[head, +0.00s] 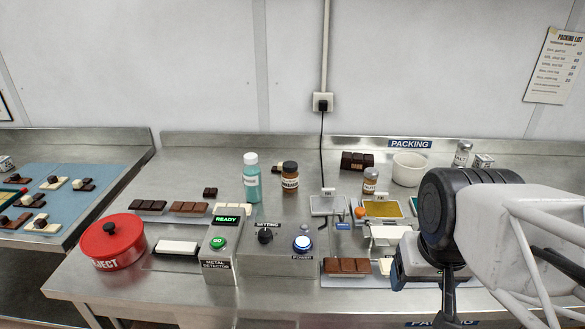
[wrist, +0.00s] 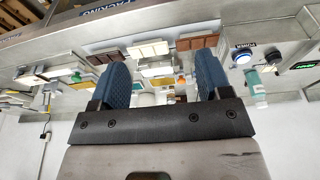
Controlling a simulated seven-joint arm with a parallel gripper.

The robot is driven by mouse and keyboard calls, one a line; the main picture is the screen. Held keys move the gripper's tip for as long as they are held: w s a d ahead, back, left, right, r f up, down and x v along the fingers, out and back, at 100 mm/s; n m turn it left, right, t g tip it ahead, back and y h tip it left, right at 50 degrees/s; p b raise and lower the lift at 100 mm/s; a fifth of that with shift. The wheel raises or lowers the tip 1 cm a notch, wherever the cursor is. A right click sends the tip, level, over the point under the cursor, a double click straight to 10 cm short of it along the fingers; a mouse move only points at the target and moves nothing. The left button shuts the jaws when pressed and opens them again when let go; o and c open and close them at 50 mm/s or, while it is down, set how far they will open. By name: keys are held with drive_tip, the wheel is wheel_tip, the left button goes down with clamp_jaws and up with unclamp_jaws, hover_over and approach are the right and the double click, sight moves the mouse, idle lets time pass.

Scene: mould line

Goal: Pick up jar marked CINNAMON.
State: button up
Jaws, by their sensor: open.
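Two brown jars stand on the packing bench in the head view. One is a dark brown jar with a black lid (head: 290,176), behind the control box. The other is a lighter brown jar with a grey lid (head: 370,181), right of it. Their labels are too small to read surely, so I cannot tell which says CINNAMON. My gripper (wrist: 162,78) shows in the wrist view with two blue pads apart and nothing held between them. It is above the bench, apart from both jars. In the head view my arm covers the bench's right side.
A teal bottle (head: 251,178) stands left of the dark jar. A scale (head: 327,205), a white bowl (head: 409,169) and a shaker marked SALT (head: 463,154) are nearby. A red pot (head: 112,243) is at front left. Chocolate bars (head: 347,266) lie in front.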

drive_tip(key=shift+o, duration=1.3)
drive_tip(key=w+r+n+t+h, duration=0.1)
drive_tip(key=w+t, duration=0.3)
drive_tip(key=w, duration=1.6)
drive_tip(key=n+t+y, duration=0.4)
drive_tip(key=t+y, duration=0.1)
approach(294, 167)
drive_tip(key=s+d+r, duration=0.2)
drive_tip(key=d+r, duration=0.2)
drive_tip(key=d, duration=0.6)
drive_tip(key=w+a+f+n+y, duration=0.1)
drive_tip(key=w+a+f, duration=0.1)
drive_tip(key=a, duration=0.1)
drive_tip(key=w+a+f+n+g+y, duration=0.1)
drive_tip(key=w+a+f+y, duration=0.1)
drive_tip(key=a, duration=0.1)
drive_tip(key=w+a+f+n+y, duration=0.1)
drive_tip(key=w+a+f+y, duration=0.1)
drive_tip(key=a, duration=0.1)
drive_tip(key=shift+w+a+f+n, duration=0.2)
drive_tip(key=shift+f+n, duration=0.1)
drive_tip(key=shift+f, duration=0.05)
